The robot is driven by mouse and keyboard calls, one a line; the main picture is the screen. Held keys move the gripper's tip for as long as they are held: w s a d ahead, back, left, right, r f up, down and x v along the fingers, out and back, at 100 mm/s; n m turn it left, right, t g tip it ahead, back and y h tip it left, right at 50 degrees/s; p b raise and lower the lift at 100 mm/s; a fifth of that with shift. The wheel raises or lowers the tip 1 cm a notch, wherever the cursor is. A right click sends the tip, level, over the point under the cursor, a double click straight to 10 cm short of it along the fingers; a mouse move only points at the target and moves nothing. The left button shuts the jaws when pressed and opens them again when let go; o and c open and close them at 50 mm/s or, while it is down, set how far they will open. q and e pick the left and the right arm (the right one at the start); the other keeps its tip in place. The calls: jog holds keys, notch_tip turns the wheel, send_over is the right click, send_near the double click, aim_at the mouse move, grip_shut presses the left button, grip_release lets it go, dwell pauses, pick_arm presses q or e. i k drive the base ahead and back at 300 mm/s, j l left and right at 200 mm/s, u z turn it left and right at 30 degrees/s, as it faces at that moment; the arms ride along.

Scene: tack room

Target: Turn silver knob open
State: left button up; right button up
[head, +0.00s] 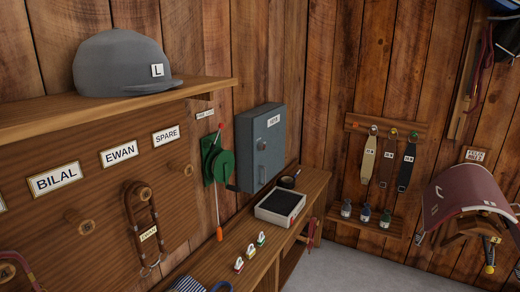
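A grey metal cabinet (260,148) with a white label hangs on the wall near the middle, its door closed. A small silver knob (262,145) sits on the cabinet's front, below and left of the label. It is too small to tell which way it is turned. Neither of my grippers is in view.
A wooden bench (308,190) below holds a black-topped tray (281,205) and small clips. A grey cap (123,65) sits on the left shelf. Straps hang on the right wall.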

aim_at(261, 146)
jog(key=u, duration=1.25)
jog(key=i+l, duration=0.15)
jog(key=l, duration=0.15)
jog(key=i+l+u, duration=0.15)
jog(key=l, duration=0.15)
jog(key=i+l, duration=0.15)
jog(key=l, duration=0.15)
